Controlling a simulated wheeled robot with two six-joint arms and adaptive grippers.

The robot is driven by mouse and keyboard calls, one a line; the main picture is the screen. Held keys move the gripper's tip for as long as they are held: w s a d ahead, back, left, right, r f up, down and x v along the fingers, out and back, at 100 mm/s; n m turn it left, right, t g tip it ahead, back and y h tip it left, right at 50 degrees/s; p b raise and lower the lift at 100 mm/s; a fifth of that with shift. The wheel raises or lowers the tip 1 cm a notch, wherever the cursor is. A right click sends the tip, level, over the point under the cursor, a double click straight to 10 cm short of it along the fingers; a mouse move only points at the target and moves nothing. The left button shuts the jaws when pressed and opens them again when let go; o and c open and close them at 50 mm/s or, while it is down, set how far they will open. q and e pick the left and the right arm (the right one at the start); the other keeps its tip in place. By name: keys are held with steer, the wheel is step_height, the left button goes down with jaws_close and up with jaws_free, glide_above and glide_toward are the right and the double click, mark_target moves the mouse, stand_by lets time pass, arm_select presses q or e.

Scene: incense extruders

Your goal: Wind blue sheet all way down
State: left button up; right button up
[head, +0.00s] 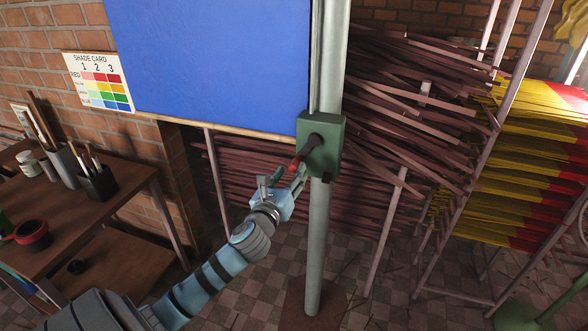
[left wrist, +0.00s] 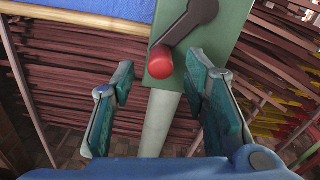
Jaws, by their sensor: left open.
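The blue sheet (head: 215,60) hangs at the upper middle in the head view, with a pale bar along its bottom edge; a strip of it shows at the top of the left wrist view (left wrist: 110,8). A green winder box (head: 328,150) is fixed to a grey post. Its dark crank has a red handle (left wrist: 161,62), pointing down and left from the hub. My left gripper (head: 284,184) is open just below the handle. In the left wrist view its fingers (left wrist: 158,88) stand apart on either side, with the handle ahead between them. My right gripper is not in view.
The grey post (head: 320,240) runs down to the floor. Racks of brown sticks (head: 400,110) stand behind, with yellow and red bundles (head: 520,160) at the right. A wooden table (head: 90,215) with brush pots stands at the left. A shade card (head: 97,81) hangs on the brick wall.

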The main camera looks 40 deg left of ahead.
mark_target(293, 170)
arm_select(q)
steer(key=x, duration=0.3)
steer(key=shift+w, duration=0.15)
jaws_close()
